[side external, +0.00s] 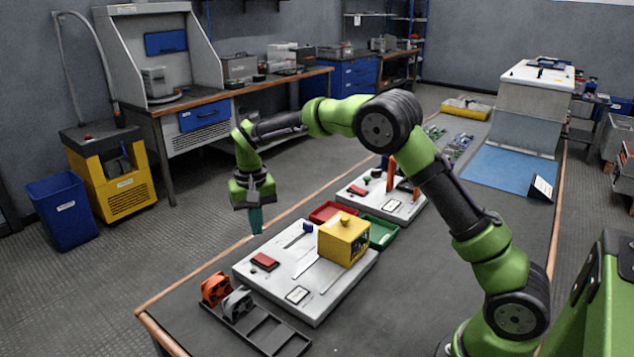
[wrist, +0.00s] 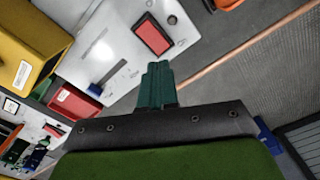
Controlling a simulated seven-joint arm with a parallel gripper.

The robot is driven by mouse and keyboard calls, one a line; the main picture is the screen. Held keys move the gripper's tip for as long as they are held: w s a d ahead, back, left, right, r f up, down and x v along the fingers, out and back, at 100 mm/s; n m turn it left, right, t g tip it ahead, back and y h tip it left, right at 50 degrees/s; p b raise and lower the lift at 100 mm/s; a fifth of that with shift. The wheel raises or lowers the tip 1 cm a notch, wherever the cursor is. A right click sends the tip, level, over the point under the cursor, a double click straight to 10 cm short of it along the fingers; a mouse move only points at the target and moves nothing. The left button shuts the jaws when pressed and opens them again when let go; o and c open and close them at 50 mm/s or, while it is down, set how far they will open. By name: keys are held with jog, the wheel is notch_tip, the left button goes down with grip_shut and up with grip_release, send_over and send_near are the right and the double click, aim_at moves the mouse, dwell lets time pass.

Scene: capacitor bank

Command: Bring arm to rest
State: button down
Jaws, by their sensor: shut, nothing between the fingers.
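My gripper (side external: 255,220) hangs at the end of the green and black arm, pointing down, above the left edge of the table. Its teal fingers are together with nothing between them; they also show in the wrist view (wrist: 158,72). Below and to its right lies a light grey board (side external: 325,299) with a yellow box (side external: 343,240), a red block (side external: 265,261) and a blue-handled part (side external: 307,228). The gripper is apart from all of these. In the wrist view the red block (wrist: 153,34) and part of the yellow box (wrist: 30,40) show.
A dark tray (side external: 262,332) with an orange part (side external: 214,288) and a grey part (side external: 238,303) sits at the table's front. A red bin (side external: 330,211) and a green bin (side external: 381,233) stand behind the yellow box. A second board (side external: 400,207) lies further back. Open floor lies left of the table.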

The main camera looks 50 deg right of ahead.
jog(key=shift+f, duration=0.2)
jog(key=shift+s+a+f+n, duration=0.1)
jog(key=shift+s+n, duration=0.05)
jog(key=shift+s, duration=0.45)
jog(key=shift+s+f+n, duration=0.1)
jog(key=shift+s+n, duration=0.05)
jog(key=shift+s, duration=0.4)
jog(key=s+r+t, duration=0.2)
jog(key=s+r, duration=0.2)
jog(key=s, duration=0.4)
jog(key=s+a+r+n+t+y, duration=0.1)
jog(key=s+r+t, duration=0.1)
jog(key=s+r, duration=0.3)
jog(key=s+r+t+y, duration=0.1)
jog(key=s+r+t, duration=0.2)
jog(key=s, duration=1)
notch_tip(320, 180, up, 2)
jog(key=shift+a+r, duration=0.1)
jog(key=shift+a, duration=0.2)
